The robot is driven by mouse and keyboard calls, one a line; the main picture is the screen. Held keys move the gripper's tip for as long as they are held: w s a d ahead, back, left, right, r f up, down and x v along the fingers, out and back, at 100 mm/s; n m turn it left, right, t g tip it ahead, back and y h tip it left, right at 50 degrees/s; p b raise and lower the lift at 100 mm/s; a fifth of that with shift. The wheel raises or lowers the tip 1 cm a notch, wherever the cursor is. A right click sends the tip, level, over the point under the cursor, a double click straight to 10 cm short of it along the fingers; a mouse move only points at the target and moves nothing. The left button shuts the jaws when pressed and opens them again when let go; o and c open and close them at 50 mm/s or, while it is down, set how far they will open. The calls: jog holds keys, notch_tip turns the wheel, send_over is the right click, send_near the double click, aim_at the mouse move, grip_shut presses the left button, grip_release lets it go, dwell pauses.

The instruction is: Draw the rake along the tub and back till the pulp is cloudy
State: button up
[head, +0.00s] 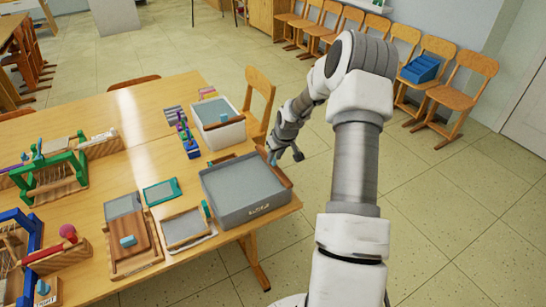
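A large grey tub (227,204) stands at the right end of the wooden table, with a flat grey surface inside and small lettering on its front that I cannot read. A brown wooden bar (279,171) lies along its right side; a small light-blue piece (271,157) shows at its upper end. These may be parts of the rake, but I cannot be sure. My gripper (284,153) is at the tub's far right corner, close to the blue piece. Its fingers are small and partly hidden, so I cannot tell whether they hold it.
A white bin (223,139) stands behind the tub. Framed screens (187,227), a board with a blue knob (128,241) and a green rack (48,178) crowd the table to the left. A wooden chair (258,98) stands behind my gripper. Open floor lies right of the table.

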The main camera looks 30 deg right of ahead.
jog(key=shift+o, duration=1.4)
jog(key=shift+r, duration=0.1)
jog(key=p+v, duration=0.1)
jog(key=v, duration=1.6)
jog(key=shift+r, duration=0.15)
